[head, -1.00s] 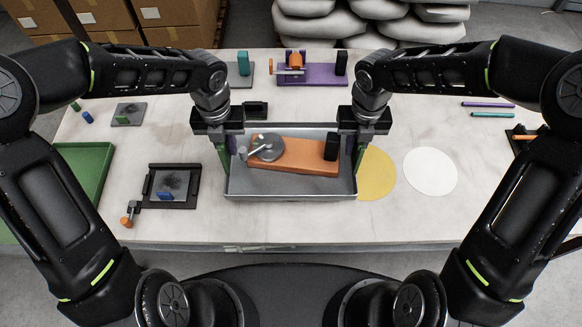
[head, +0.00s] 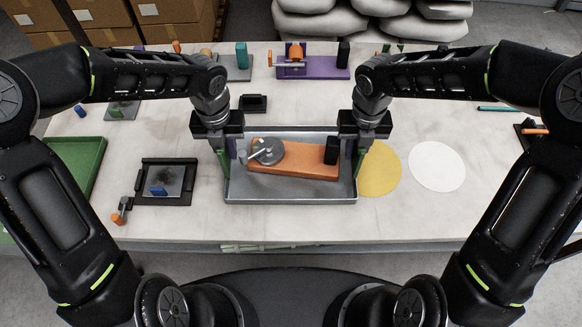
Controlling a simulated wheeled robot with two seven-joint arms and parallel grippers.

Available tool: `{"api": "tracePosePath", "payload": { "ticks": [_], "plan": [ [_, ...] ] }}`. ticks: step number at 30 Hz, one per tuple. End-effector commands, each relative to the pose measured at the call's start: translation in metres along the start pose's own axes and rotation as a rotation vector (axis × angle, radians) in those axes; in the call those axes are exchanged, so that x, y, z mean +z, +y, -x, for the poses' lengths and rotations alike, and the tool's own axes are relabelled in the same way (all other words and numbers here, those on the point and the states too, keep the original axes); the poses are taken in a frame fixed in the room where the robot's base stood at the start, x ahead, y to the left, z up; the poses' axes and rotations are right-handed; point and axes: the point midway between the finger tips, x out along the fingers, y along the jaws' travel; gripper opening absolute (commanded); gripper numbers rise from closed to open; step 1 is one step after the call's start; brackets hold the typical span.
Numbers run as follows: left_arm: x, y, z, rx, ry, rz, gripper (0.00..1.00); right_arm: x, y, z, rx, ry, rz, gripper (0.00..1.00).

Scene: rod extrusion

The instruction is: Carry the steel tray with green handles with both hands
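The steel tray (head: 290,194) is in the middle of the head view, level over the front part of the table. It holds an orange block (head: 295,172) with a grey round disc and lever at its left and a black upright piece at its right. My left gripper (head: 225,158) is shut on the green handle at the tray's left end. My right gripper (head: 355,155) is shut on the green handle at the right end. The fingers partly hide both handles. I cannot tell whether the tray's underside touches the table.
A yellow disc (head: 382,170) lies right of the tray, partly hidden by it; a white disc (head: 437,166) is further right. A black fixture (head: 167,182) and a green tray (head: 80,160) lie left. A purple fixture (head: 315,69) and small black box (head: 253,103) are behind.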

Motion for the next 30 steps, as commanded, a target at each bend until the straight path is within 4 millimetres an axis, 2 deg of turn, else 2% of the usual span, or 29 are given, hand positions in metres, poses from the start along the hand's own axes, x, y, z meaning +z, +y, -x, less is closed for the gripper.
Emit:
{"api": "tracePosePath", "payload": {
  "ticks": [1,6,17,23,30],
  "plan": [
    [0.0,0.0,0.002,0.0,-0.001,0.0,0.24,0.0,0.0,0.002,0.0,-0.001,0.0,0.24],
    [0.0,-0.001,0.002,-0.001,-0.001,-0.001,0.38,0.0,0.001,0.002,0.001,-0.001,0.001,0.38],
    [0.001,-0.001,0.007,-0.002,-0.003,-0.001,0.38,0.0,0.001,0.002,0.002,-0.001,0.001,0.38],
    [0.001,-0.001,0.032,-0.001,-0.004,0.0,0.38,0.0,0.001,0.002,0.002,-0.001,0.001,0.38],
    [0.002,-0.001,0.082,-0.001,-0.006,0.001,0.38,0.0,0.001,0.002,0.002,-0.001,0.002,0.38]
  ]
}}
